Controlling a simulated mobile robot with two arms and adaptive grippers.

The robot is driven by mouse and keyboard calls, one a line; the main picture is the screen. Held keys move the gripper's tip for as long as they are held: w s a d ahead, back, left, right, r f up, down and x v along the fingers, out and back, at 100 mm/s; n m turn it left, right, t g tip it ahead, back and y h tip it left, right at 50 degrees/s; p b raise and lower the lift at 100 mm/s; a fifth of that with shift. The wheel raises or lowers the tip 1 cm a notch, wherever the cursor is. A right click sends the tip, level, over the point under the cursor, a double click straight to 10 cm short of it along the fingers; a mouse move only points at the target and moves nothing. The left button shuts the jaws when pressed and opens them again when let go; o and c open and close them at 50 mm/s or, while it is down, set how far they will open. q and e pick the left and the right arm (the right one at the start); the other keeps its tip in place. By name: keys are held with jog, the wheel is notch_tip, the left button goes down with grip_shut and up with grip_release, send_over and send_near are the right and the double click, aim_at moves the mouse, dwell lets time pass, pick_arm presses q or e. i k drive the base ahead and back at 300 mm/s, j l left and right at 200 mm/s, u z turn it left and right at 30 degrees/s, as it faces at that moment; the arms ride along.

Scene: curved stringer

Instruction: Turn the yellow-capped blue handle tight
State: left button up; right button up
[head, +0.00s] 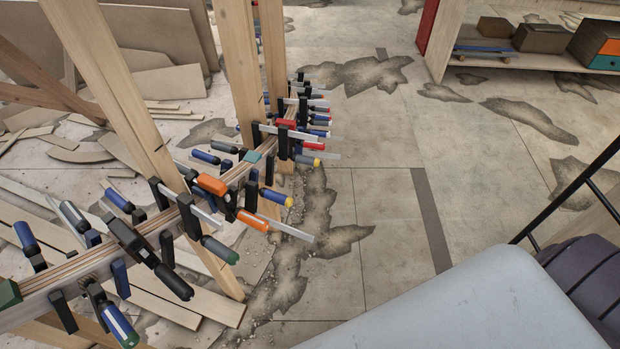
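A blue clamp handle with a yellow cap (274,196) sticks out to the right from the curved laminated stringer (95,262), about the middle of the picture. Farther back, another dark blue handle with a yellow end (306,160) points the same way; it is smaller in view. An orange handle (252,221) lies just in front of the nearer yellow-capped one. Whether either yellow-capped handle's clamp is tight cannot be seen. Neither of my grippers is in view.
Several other clamps line the stringer, with a green-ended handle (220,250) nearer. Wooden posts (240,70) stand along it. Boards lie on the floor at left. A low shelf (525,62) stands at back right. The concrete floor (390,215) right of the clamps is clear.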

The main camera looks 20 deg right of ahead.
aim_at(285, 200)
jog(key=z, duration=0.55)
jog(key=u, duration=0.4)
jog(key=i+l+u, duration=0.1)
jog(key=l+u, duration=0.25)
jog(key=i+l+u, duration=0.1)
jog(key=l+u, duration=0.55)
jog(key=l, duration=0.25)
